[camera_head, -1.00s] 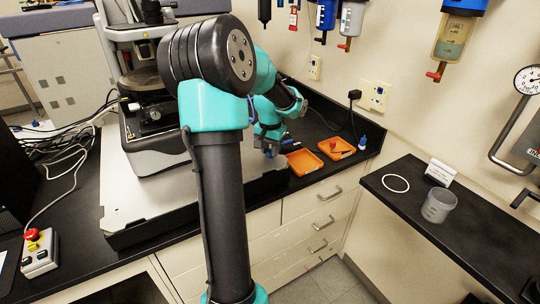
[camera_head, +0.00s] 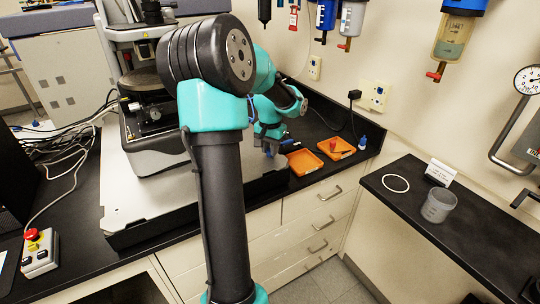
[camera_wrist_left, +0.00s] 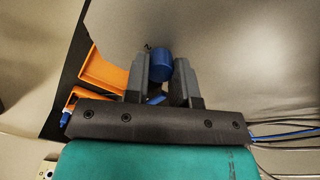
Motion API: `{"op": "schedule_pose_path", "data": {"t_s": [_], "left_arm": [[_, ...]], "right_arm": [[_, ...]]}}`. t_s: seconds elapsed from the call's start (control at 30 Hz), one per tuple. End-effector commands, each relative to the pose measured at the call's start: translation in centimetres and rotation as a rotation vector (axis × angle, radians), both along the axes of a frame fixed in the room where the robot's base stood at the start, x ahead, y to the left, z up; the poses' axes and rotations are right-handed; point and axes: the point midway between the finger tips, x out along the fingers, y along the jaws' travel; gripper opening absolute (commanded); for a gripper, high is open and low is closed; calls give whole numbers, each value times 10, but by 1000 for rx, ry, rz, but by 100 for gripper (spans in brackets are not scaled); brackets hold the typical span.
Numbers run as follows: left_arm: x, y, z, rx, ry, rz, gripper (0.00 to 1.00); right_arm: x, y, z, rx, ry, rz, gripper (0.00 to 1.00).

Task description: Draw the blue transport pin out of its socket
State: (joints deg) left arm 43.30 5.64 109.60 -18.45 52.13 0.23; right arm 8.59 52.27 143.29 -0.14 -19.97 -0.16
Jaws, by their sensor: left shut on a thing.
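The blue transport pin (camera_wrist_left: 161,66) shows in the left wrist view as a blue round-ended cylinder. It is between the two grey fingers of my left gripper (camera_wrist_left: 161,80), which is shut on it. In the head view my left gripper (camera_head: 270,150) is small and low over the right end of the pale instrument base plate (camera_head: 130,195), left of the orange trays. My own arm hides part of that area. The socket is hidden, so I cannot tell how deep the pin sits. My right gripper is not in view.
The profiler (camera_head: 150,115) stands to the left. Cables lie at the far left.

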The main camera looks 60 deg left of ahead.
Motion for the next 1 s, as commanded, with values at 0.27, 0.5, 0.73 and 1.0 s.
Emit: {"op": "schedule_pose_path", "data": {"t_s": [0.27, 0.5, 0.73, 1.0], "left_arm": [[0, 0, 4, -1, -1, 1, 0], [0, 0, 8, 0, 0, 0, 0], [0, 0, 9, 0, 0, 0, 0], [0, 0, 10, 0, 0, 0, 0]], "right_arm": [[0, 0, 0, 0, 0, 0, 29], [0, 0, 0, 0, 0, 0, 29], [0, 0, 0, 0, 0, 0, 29], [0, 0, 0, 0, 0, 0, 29]]}}
